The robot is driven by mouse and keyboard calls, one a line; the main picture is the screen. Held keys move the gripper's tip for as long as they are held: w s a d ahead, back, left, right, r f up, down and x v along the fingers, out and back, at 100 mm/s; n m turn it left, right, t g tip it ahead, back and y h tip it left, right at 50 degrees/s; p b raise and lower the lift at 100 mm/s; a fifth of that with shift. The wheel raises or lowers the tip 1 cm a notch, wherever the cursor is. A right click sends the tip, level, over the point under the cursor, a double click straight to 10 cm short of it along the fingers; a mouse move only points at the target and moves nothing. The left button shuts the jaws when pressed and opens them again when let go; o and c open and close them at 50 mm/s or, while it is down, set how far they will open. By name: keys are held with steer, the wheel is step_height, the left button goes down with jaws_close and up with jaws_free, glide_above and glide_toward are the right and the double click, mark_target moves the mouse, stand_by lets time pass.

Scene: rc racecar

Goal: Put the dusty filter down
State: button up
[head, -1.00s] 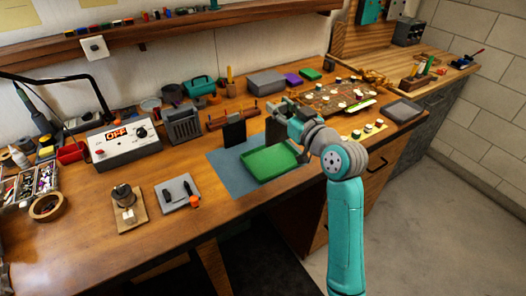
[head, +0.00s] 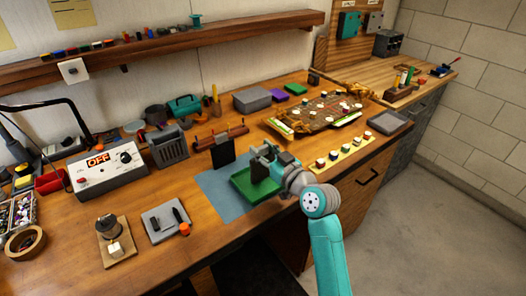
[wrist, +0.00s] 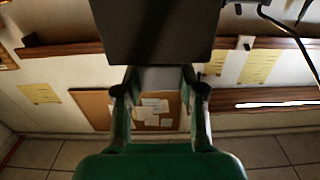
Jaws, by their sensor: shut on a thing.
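My gripper (head: 262,154) is shut on a dark flat filter (head: 259,169), held upright. In the wrist view the fingers (wrist: 160,88) grip the filter's edge, and its dark face (wrist: 155,32) fills the top middle. The green tray (head: 248,197) lies on a blue mat (head: 214,185) at the bench's front.
A brown rack (head: 207,142) stands behind the second panel. A grey heater-like block (head: 168,147) and a control box reading OFF (head: 105,168) stand left. A strip with coloured blocks (head: 342,155) lies right of my arm.

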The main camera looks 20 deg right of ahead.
steer(key=shift+f, duration=0.25)
steer(key=shift+f, duration=0.15)
steer(key=o, duration=1.1)
steer(key=v, duration=1.2)
